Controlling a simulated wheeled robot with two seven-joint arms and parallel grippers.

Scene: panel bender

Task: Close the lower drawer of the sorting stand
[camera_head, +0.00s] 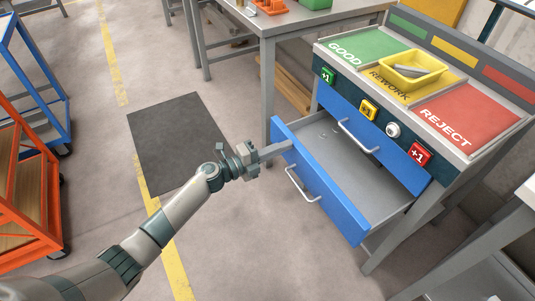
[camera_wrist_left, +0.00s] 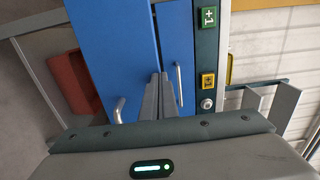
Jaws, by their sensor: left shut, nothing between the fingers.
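The lower drawer (camera_head: 333,200) of the sorting stand (camera_head: 465,125) is pulled far out, showing its grey inside. Its blue front has a silver handle (camera_head: 303,187); in the left wrist view the front (camera_wrist_left: 112,50) fills the left part. The upper drawer (camera_head: 400,160) is above it and looks closed. My left gripper (camera_head: 288,147) is shut and empty, its fingertips at the far left end of the lower drawer's front. I cannot tell if they touch it. The shut fingers (camera_wrist_left: 160,95) also show in the left wrist view. My right gripper is not in view.
A yellow bin (camera_head: 415,68) with grey parts stands on the stand's REWORK area. Buttons line the stand's front. A workbench (camera_head: 290,20) stands behind left. A dark mat (camera_head: 178,140) and open floor lie left; blue and orange racks stand further left.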

